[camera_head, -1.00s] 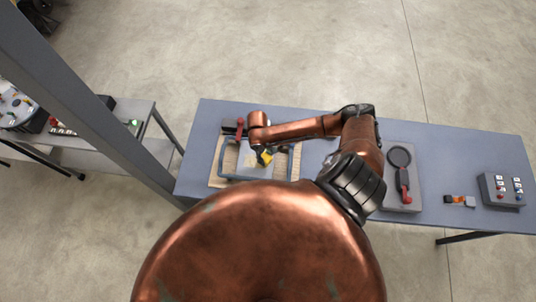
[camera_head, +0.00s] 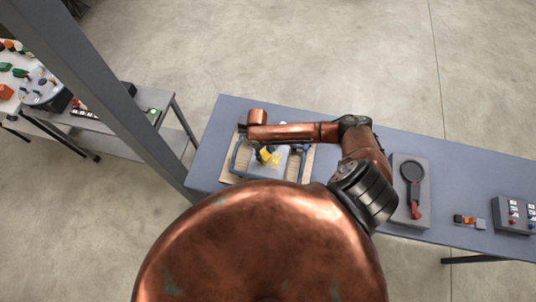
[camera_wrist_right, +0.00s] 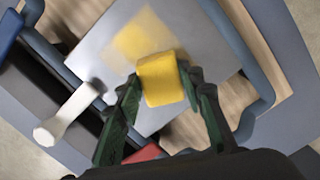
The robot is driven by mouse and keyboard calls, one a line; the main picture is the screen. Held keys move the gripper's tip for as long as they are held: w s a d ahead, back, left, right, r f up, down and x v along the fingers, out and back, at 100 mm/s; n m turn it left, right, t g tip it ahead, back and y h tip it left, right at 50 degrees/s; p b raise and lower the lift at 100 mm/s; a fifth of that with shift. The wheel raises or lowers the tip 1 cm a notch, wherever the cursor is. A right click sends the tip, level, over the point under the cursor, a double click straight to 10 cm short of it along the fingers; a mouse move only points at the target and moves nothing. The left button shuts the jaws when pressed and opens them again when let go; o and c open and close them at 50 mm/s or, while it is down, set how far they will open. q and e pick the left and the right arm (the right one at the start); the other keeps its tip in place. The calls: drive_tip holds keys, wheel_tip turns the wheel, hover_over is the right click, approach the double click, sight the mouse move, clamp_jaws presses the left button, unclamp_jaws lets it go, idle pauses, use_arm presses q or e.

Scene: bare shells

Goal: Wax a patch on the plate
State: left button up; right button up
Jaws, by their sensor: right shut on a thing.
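A grey metal plate (camera_head: 285,165) lies in a blue-edged frame (camera_head: 237,157) on a wooden board on the blue bench. In the right wrist view the plate (camera_wrist_right: 105,62) carries a pale yellow smeared patch (camera_wrist_right: 135,38). My right gripper (camera_wrist_right: 163,92), its green fingers seen from behind, is shut on a yellow wax block (camera_wrist_right: 162,80). The block is over the plate beside the near end of the patch; I cannot tell whether it touches. In the head view, my arm covers most of the right gripper. My left gripper is not in view.
A white-ended lever (camera_wrist_right: 65,118) reaches over the plate's left side. On the bench (camera_head: 330,200) to the right stand a grey stand with a round black pad and red handle (camera_head: 415,190), a small orange part (camera_head: 468,221) and a switch box (camera_head: 514,214).

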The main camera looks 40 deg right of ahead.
drive_tip(key=shift+w+a, duration=1.2)
drive_tip(key=shift+w, duration=0.1)
drive_tip(key=shift+w+d, duration=0.6)
drive_tip(key=shift+s+d+r+p, duration=0.1)
drive_tip(key=shift+s+d+p, duration=0.6)
drive_tip(key=shift+s, duration=0.2)
drive_tip(key=shift+s+d, duration=1.5)
drive_tip(key=shift+s, duration=0.25)
drive_tip(key=shift+s+d, duration=1.5)
drive_tip(key=shift+s, duration=0.2)
drive_tip(key=shift+r, duration=2.95)
drive_tip(key=shift+r, duration=1.5)
